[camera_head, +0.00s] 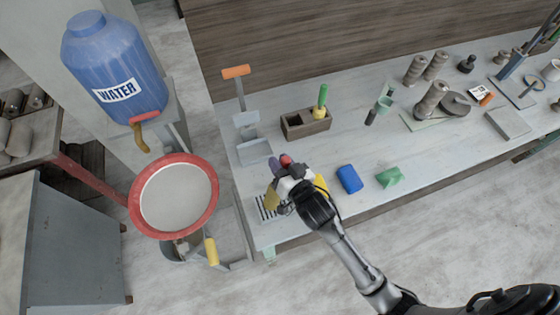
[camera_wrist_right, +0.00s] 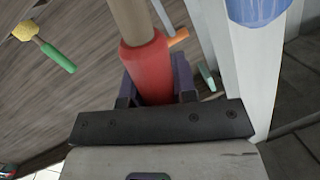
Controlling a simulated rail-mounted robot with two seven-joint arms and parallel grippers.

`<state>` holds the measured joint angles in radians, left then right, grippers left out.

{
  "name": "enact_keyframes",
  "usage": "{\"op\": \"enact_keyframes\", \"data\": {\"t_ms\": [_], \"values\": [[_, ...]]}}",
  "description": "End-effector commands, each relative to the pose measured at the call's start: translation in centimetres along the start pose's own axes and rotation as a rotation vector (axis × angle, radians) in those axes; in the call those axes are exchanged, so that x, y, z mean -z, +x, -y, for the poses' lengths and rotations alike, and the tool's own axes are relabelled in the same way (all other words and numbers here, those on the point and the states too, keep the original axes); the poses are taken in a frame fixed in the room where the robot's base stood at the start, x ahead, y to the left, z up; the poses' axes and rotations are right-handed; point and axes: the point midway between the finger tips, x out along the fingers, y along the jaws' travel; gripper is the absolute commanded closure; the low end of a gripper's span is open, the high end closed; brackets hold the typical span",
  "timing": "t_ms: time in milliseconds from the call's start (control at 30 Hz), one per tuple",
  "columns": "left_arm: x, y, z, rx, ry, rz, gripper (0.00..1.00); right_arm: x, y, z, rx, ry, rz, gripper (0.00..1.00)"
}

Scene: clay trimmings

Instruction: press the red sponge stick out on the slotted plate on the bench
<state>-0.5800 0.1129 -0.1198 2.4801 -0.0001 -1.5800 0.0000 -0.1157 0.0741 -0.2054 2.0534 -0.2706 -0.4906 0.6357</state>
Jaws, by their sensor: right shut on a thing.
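The red sponge stick (camera_wrist_right: 146,68) is between the dark fingers of my right gripper (camera_head: 283,168). In the right wrist view its red part sits between the fingers, and a tan part (camera_wrist_right: 130,18) runs on to the top edge. In the head view only a small red bit (camera_head: 286,160) shows by the fingers. The slotted plate (camera_head: 264,209), with dark and light stripes, lies at the bench's near left corner, just left of the gripper. A yellow piece (camera_head: 272,198) shows beside the plate; I cannot tell whether it belongs to the stick. My left gripper is out of view.
A wooden box (camera_head: 305,125) holds a green stick with a yellow sponge. A blue block (camera_head: 349,178) and a green block (camera_head: 389,176) lie right of my right arm on the bench (camera_head: 340,145). A red-rimmed basin (camera_head: 205,195) stands left of the bench.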

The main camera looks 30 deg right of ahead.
Motion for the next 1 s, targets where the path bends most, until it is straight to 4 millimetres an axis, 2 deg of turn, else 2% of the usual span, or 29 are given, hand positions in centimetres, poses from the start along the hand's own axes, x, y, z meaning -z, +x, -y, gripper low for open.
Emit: {"op": "enact_keyframes", "data": {"t_ms": [1000], "values": [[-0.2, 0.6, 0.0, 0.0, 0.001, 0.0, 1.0, -1.1, 0.1, -0.4, 0.0, 0.0, 0.0, 0.98]]}}
